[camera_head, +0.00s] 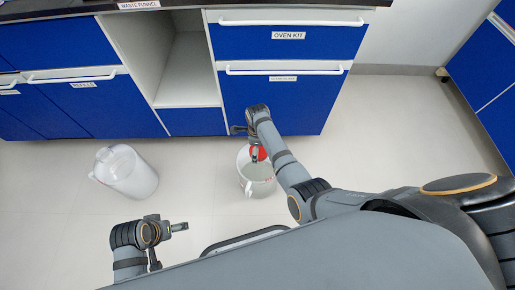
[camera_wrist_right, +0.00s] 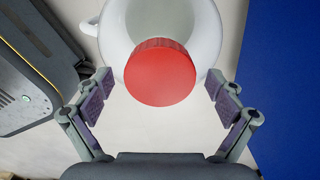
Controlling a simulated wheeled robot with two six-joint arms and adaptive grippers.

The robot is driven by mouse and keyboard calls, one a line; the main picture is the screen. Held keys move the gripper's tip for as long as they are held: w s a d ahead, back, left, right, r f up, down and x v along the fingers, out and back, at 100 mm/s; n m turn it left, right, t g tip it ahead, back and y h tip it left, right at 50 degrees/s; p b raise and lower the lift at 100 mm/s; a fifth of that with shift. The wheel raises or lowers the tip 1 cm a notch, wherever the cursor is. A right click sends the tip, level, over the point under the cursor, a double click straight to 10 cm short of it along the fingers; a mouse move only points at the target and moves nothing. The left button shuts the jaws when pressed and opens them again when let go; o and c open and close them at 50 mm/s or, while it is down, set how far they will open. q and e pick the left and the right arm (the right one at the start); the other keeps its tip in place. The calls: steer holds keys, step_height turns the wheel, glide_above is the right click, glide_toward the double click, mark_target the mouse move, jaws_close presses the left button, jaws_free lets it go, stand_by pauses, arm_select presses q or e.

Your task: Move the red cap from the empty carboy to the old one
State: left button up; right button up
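The red cap (camera_head: 259,153) sits on top of a whitish carboy (camera_head: 258,188) standing on the floor in front of the blue drawers. In the right wrist view the cap (camera_wrist_right: 160,76) lies between the two fingers, with the carboy's white shoulder and handle (camera_wrist_right: 200,25) behind it. My right gripper (camera_wrist_right: 161,88) is open, with a gap on both sides of the cap. A second whitish carboy (camera_head: 125,173) stands to the left, with no red cap visible on it. My left gripper (camera_head: 181,227) is low in front, away from both carboys; its finger opening is unclear.
Blue drawers labelled "OVEN KIT" (camera_head: 288,47) and more blue cabinets (camera_head: 85,105) stand behind the carboys. An open white shelf space (camera_head: 188,80) lies between them. The floor between the two carboys is clear. Another blue cabinet (camera_head: 485,70) is at the far right.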

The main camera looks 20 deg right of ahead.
steer(key=shift+r, duration=0.1)
step_height(320, 180, up, 7)
steer(key=shift+r, duration=0.15)
stand_by(0.4)
stand_by(0.6)
